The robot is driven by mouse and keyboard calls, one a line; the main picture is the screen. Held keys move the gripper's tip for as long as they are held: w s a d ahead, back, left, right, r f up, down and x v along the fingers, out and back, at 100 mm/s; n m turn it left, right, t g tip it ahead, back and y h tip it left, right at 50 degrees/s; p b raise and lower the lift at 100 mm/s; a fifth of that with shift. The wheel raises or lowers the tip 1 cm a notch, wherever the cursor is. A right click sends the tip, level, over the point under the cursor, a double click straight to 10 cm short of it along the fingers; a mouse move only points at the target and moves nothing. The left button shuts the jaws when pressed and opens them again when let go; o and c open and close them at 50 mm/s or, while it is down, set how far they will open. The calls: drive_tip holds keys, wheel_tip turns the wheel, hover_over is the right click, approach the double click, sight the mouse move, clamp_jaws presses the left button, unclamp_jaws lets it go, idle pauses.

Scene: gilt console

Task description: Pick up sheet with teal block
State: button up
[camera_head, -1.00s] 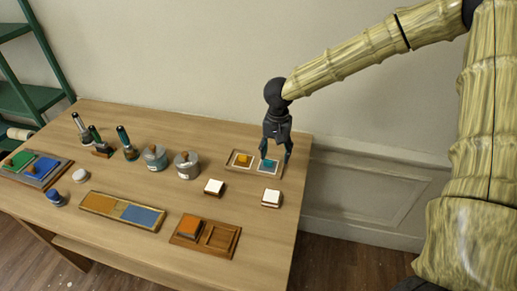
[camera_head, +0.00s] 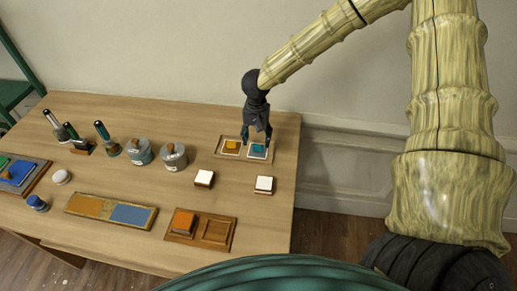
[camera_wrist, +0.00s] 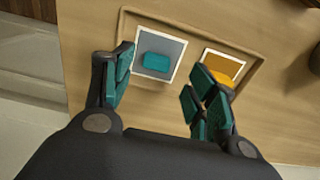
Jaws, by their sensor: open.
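The sheet with the teal block is a small white-edged grey square (camera_wrist: 176,48) with a teal block (camera_wrist: 156,62) on it. In the head view the teal block (camera_head: 258,148) sits in the right part of a shallow wooden tray at the back right of the table. My gripper (camera_head: 257,138) is directly above this sheet, fingers pointing down. In the wrist view my gripper (camera_wrist: 160,92) is open and empty. Its fingers are apart, one on each side of the teal block's sheet, and its right finger overlaps the neighbouring sheet's near side. I cannot tell the exact height.
A sheet with an orange-yellow block (camera_head: 231,146) lies beside it in the same tray (camera_head: 218,155). Two white-topped blocks (camera_head: 204,178) (camera_head: 264,184) stand in front. Grey pots (camera_head: 174,157) stand to the left. A wooden two-part tray (camera_head: 217,234) holds an orange block.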

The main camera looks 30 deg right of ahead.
sight(258, 145)
drive_tip(key=f, duration=0.1)
drive_tip(key=f+p, duration=0.1)
drive_tip(key=f, duration=0.1)
drive_tip(key=shift+w+d+f, duration=0.2)
drive_tip(key=shift+d, duration=0.05)
drive_tip(key=shift+s+f+p, duration=0.25)
drive_tip(key=shift+s+p, duration=0.15)
drive_tip(key=shift+s, duration=0.15)
drive_tip(key=shift+f, duration=0.25)
drive_tip(key=shift+w+f, duration=0.4)
drive_tip(key=shift+w, duration=0.05)
drive_tip(key=shift+s+r, duration=0.25)
drive_tip(key=c, duration=0.6)
drive_tip(key=shift+w+f, duration=0.1)
drive_tip(key=shift+c, duration=1)
